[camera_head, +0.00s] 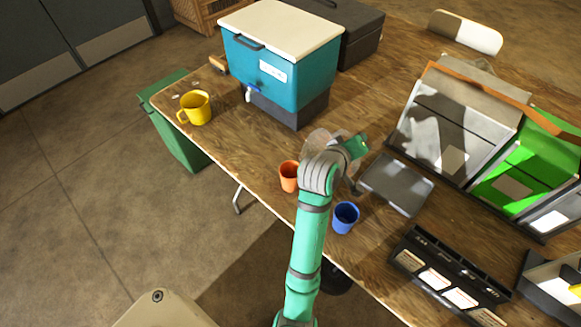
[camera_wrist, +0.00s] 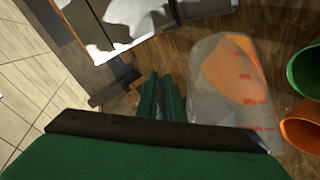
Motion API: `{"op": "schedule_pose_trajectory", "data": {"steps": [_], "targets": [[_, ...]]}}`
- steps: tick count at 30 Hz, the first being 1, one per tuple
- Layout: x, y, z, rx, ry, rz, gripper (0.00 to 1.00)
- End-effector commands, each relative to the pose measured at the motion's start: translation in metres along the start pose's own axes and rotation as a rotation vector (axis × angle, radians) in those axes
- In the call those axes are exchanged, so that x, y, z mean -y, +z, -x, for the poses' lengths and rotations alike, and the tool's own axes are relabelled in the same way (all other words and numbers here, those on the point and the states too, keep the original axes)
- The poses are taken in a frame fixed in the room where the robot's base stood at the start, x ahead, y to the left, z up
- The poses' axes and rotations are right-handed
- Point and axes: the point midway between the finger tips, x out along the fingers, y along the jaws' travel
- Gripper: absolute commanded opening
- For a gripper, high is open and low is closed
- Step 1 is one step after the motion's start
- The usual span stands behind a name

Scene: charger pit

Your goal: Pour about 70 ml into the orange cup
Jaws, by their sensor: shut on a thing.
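The orange cup (camera_head: 289,176) stands upright near the front edge of the wooden table, just left of my arm. In the wrist view an orange cup (camera_wrist: 303,127) shows at the lower right. A clear jug (camera_head: 322,141) with red marks is partly hidden behind my arm; in the wrist view the jug (camera_wrist: 215,100) is right beside my fingers. My gripper (camera_wrist: 160,97) is shut on the jug, apparently by its handle, which is mostly hidden. Orange colour shows within the jug; I cannot tell whether it is liquid or something seen through it.
A blue cup (camera_head: 345,217) stands right of my arm. A green cup (camera_wrist: 306,72) shows in the wrist view. A yellow mug (camera_head: 195,107) and teal cooler (camera_head: 283,65) stand left and behind.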

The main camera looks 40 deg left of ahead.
Motion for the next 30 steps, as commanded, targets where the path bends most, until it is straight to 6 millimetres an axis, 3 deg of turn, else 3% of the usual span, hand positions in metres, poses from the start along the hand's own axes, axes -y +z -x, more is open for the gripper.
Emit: {"op": "schedule_pose_trajectory", "data": {"steps": [30], "targets": [[0.003, -0.019, 0.017, -0.014, 0.159, 0.156, 0.0]]}}
